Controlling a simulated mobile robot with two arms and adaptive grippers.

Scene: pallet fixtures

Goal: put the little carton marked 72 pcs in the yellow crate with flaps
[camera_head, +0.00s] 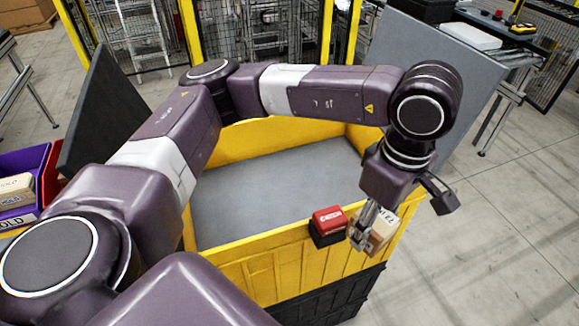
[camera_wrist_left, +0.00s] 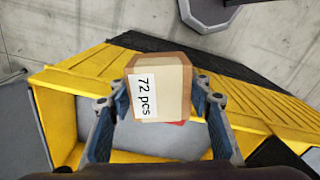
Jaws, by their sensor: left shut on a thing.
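The little carton (camera_head: 384,231) is tan, and its white 72 pcs label reads clearly in the left wrist view (camera_wrist_left: 172,92). My left gripper (camera_head: 368,229) is shut on it, with one blue finger on each side in the left wrist view (camera_wrist_left: 157,100). The yellow crate (camera_head: 250,258) stands in the middle of the head view, with a bare grey floor showing inside. The carton appears over the crate's near right corner; its height above the rim is unclear. My right gripper is not in view.
A small red and black box (camera_head: 327,225) shows at the crate's near wall, close left of the carton. Fencing stands behind the crate. Open concrete floor lies to the right.

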